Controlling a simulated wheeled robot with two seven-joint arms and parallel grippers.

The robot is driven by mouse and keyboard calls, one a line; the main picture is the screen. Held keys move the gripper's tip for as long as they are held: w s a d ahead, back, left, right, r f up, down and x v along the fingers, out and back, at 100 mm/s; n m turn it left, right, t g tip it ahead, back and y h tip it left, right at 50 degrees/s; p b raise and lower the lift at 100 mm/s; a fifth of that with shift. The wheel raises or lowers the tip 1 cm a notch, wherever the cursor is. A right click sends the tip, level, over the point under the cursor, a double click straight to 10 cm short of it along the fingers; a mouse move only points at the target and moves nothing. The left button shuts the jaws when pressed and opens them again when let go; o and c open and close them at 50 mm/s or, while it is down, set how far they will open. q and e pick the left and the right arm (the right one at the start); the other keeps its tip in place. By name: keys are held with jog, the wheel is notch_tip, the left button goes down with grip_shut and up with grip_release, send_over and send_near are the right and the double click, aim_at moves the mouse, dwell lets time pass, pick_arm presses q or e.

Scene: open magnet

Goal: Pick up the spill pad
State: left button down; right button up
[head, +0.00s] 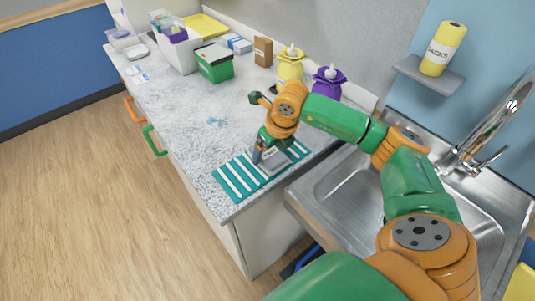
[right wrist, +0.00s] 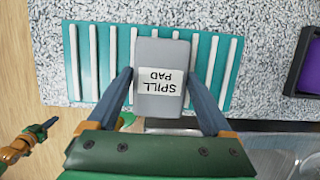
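The spill pad (right wrist: 160,95) is a grey block with a white label reading "SPILL PAD". It rests on or just above a teal mat with white stripes (head: 233,180) at the counter's near end; a gap beneath cannot be made out. My right gripper (right wrist: 161,75) has one finger on each side of the pad, tips very close to its side edges. Whether they touch it is unclear. In the head view my right gripper partly hides the pad (head: 273,158). My left gripper seems to show small at the left of the right wrist view (right wrist: 42,132), apart from the pad.
A steel sink (head: 340,188) lies right of the mat. Yellow (head: 290,65) and purple (head: 328,82) dispensers stand near the wall. A green box (head: 215,65) and a white caddy (head: 178,50) stand farther back. The speckled counter's middle is mostly clear.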

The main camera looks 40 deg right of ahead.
aim_at(268, 155)
jog(key=shift+s+r, duration=0.1)
jog(key=c, duration=0.7)
jog(key=shift+c, duration=0.2)
jog(key=shift+r+b, duration=0.35)
jog(key=shift+b, duration=0.05)
jog(key=r, duration=0.1)
jog(key=r+b, duration=0.1)
jog(key=r, duration=0.1)
jog(key=shift+s+a+r, duration=0.15)
jog(key=shift+s+a, duration=0.1)
jog(key=shift+a, duration=0.1)
jog(key=s+a+r, duration=0.7)
jog(key=s+r, duration=0.2)
jog(key=s, duration=0.2)
jog(key=shift+a, duration=0.2)
